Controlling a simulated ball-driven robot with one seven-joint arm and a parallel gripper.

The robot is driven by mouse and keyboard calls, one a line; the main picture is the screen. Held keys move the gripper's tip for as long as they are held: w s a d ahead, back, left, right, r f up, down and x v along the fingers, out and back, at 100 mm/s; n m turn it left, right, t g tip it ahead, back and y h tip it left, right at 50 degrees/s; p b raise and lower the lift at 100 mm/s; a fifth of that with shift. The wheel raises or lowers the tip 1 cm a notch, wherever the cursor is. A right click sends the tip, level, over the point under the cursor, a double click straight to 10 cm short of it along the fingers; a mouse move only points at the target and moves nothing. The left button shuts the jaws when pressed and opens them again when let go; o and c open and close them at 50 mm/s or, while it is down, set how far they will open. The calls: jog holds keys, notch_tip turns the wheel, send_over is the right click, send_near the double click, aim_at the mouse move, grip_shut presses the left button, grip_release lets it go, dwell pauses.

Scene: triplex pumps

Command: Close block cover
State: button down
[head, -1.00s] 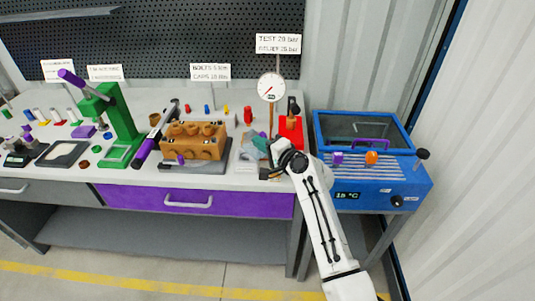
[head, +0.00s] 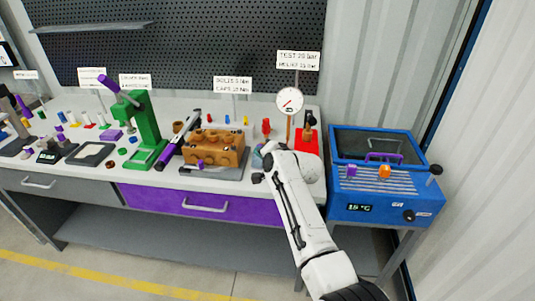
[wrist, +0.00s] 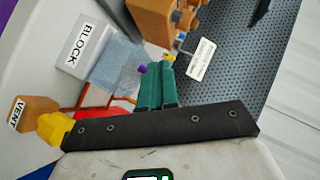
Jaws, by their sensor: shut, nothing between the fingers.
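In the wrist view a grey block labelled BLOCK (wrist: 85,45) lies beside a translucent bluish cover (wrist: 118,62). I cannot tell for sure how far the cover is open. My gripper (wrist: 150,72) has teal fingers that are together and empty, close to the cover's right edge; contact is unclear. A small purple knob (wrist: 142,69) shows at the fingertips. In the head view my wrist hides most of the gripper and block, and only a bluish bit of the cover (head: 257,160) shows left of it.
An orange VENT block (wrist: 35,112) and a red plate (wrist: 92,97) are near. In the head view a brown pump block (head: 213,150) stands left, a gauge (head: 290,101) behind, and a blue bath (head: 378,190) right. The purple drawer (head: 190,200) is below.

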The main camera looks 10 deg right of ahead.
aim_at(253, 157)
jog(key=shift+w+a+f+g+h+b, duration=0.15)
jog(key=shift+w+a+f+b, duration=0.1)
jog(key=shift+a+f+b, duration=0.35)
jog(key=shift+w+a+f+g+h+b, duration=0.2)
jog(key=shift+a+f+b, duration=0.3)
jog(key=shift+a, duration=0.2)
jog(key=shift+n, duration=0.3)
jog(key=shift+r, duration=0.1)
